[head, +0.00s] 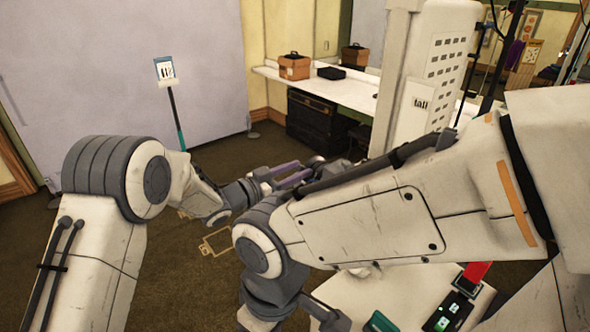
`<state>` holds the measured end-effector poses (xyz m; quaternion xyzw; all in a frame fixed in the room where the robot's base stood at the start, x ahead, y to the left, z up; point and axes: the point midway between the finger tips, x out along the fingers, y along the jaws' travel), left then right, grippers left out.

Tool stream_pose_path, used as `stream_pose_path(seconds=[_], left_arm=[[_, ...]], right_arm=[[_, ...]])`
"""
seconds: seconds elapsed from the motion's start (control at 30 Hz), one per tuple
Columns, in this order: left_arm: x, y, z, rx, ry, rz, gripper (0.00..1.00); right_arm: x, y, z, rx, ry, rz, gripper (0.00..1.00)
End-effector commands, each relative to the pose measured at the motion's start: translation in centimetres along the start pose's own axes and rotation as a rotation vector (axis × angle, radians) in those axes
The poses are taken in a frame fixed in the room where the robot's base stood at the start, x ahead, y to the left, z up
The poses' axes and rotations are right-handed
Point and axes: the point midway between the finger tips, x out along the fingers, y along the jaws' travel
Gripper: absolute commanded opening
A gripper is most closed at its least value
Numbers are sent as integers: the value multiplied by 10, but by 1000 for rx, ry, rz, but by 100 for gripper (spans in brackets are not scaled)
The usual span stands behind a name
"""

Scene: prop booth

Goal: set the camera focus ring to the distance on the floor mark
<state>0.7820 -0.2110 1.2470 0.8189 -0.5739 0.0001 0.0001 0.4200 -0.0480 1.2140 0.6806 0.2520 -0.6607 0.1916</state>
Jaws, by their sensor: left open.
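My left gripper (292,174) is near the middle, with two purplish fingers pointing right. It is open, and I see nothing between its fingers. A small grey rounded thing (317,160) shows just past the fingertips; I cannot tell whether it is part of a camera. No focus ring can be made out. A yellow outlined mark (216,243) lies on the brown floor, partly hidden by my arms, and no distance is readable on it.
A card on a thin stand (165,70) stands before a pale wall. A white panel reading "tall" (421,102) stands at right. A low white table (375,297) is at bottom right.

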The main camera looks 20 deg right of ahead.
Motion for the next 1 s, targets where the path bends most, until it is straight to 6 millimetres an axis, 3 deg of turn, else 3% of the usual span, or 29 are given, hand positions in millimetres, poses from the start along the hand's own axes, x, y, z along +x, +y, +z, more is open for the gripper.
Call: stream_pose_path(seconds=[0.03,0.17,1.0], left_arm=[[0,0,0,0,0,0,50],[0,0,0,0,0,0,0],[-1,0,0,0,-1,1,0]], right_arm=[[0,0,0,0,0,0,0],[0,0,0,0,0,0,0],[0,0,0,0,0,0,0]])
